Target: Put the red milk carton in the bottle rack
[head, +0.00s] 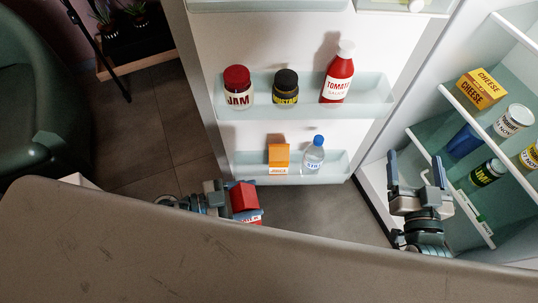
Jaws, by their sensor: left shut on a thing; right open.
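The red milk carton (243,197) is in front of the open fridge door, low and just beyond the counter edge. My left gripper (227,199) is shut on it from the left. The carton's lower part is partly hidden by the counter edge. The bottle rack (332,169) is the lower door shelf, a little above and right of the carton in the picture. It holds an orange juice carton (278,157) and a water bottle (313,153). My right gripper (415,172) is open and empty in front of the fridge's inner shelves.
The upper door shelf (309,106) holds a jam jar (237,88), a mustard jar (286,88) and a tomato sauce bottle (338,75). The fridge shelves hold cheese (481,88) and cans. The counter (150,250) fills the foreground.

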